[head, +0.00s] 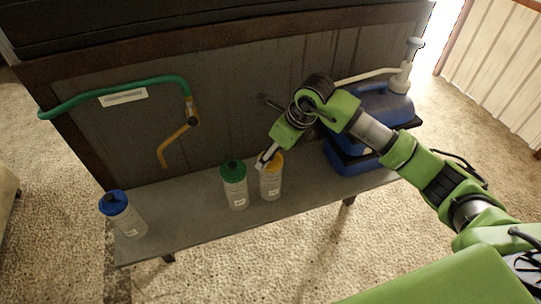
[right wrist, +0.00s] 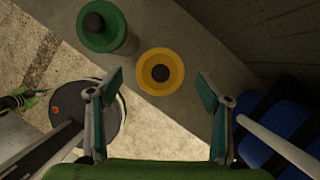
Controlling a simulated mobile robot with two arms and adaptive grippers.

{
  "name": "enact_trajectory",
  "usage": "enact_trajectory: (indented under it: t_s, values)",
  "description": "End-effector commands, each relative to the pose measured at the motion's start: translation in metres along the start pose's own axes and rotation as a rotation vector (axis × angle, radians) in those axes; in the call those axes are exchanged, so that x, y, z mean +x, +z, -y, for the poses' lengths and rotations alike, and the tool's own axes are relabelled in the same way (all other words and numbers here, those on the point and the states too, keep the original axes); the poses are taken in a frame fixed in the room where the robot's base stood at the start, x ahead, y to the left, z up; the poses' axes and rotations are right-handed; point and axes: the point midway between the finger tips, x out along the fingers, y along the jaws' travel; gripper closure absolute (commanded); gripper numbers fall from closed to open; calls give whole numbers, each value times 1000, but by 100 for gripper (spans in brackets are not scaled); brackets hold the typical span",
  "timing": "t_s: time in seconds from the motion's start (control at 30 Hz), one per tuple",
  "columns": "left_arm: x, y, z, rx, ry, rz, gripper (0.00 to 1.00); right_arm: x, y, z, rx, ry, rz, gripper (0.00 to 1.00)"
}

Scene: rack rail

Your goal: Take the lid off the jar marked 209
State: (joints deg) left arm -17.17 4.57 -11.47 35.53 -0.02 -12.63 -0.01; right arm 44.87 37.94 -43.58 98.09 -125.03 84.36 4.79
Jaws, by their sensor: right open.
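Three clear jars stand on the grey bench, with a blue lid (head: 113,202), a green lid (head: 233,171) and a yellow lid (head: 276,160). Each jar has a small white label, too small to read, so I cannot tell which is 209. My right gripper (head: 264,160) is at the yellow-lidded jar (head: 270,185). In the right wrist view, the open fingers of this gripper (right wrist: 160,90) are on either side of the yellow lid (right wrist: 160,57), with a clear gap each side. The green lid (right wrist: 103,38) is beyond the left finger. A small green and dark part (right wrist: 22,100) at the left edge may be my left gripper.
A green pipe (head: 150,82) with a brass-coloured bent end is on the dark panel behind the bench (head: 185,222). Blue cases (head: 350,160) and a white pump bottle (head: 402,78) are at the right. The bench is clear between the blue-lidded and green-lidded jars.

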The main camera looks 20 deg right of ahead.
Motion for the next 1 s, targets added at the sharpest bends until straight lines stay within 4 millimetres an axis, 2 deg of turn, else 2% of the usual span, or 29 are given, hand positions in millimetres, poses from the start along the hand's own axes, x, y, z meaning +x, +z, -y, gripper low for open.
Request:
enact_trajectory:
  t_s: [0.13,0.37,0.4,0.53,1.0]
  values:
    - [-5,-1,0,0,0,0,100,15,1,0,1,1,0,29]
    - [-4,-1,0,0,0,-1,100,18,0,0,0,-1,1,29]
    - [-4,-1,0,0,0,-1,100,18,0,0,0,-1,1,31]
    - [-4,-1,0,0,0,-1,100,17,1,0,0,-1,1,64]
    - [0,0,0,-1,0,-1,100,13,3,1,0,-2,3,64]
